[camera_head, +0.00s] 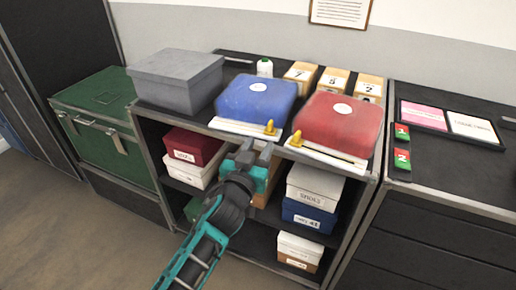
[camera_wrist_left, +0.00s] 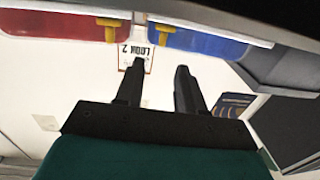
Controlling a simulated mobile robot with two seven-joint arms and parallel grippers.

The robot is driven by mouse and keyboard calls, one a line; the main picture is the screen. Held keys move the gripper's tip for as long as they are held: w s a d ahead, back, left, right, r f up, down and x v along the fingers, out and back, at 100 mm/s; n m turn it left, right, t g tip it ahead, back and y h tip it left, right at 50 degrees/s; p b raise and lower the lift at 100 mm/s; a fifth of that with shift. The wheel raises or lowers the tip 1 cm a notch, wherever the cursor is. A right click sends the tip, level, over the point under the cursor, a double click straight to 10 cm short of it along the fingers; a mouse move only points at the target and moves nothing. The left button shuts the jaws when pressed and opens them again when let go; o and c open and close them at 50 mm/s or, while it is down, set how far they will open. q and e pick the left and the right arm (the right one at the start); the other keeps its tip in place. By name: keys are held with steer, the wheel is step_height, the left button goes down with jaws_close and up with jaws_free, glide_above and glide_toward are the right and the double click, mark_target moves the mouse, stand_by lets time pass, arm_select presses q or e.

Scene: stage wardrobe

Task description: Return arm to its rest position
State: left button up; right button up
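My left gripper (camera_head: 257,150) is in front of the shelf unit, at the height of its top edge and between the blue box and the red box. Its two dark fingers stand apart with nothing between them. My left arm (camera_head: 205,245) reaches up from the bottom of the head view. My right arm and gripper are out of view.
A blue box (camera_head: 256,100) and a red box (camera_head: 340,118) sit on the shelf top (camera_head: 165,114), with a grey box (camera_head: 178,78) at left. Boxes fill the shelves below. A green chest (camera_head: 95,105) stands left. Open floor (camera_head: 60,225) lies at front left.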

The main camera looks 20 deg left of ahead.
arm_select(q)
steer(key=s+f+m+g+h+p, duration=0.1)
steer(key=s+f+g, duration=0.2)
steer(key=s+f, duration=0.5)
steer(key=s+f+m+g+h+p, duration=0.1)
steer(key=s+f+g, duration=0.3)
steer(key=s, duration=0.9)
step_height(320, 180, down, 4)
steer(key=shift+s+d+r+m+h+p, duration=0.15)
steer(key=shift+s+d+m+h+p, duration=0.25)
steer(key=shift+p, duration=0.35)
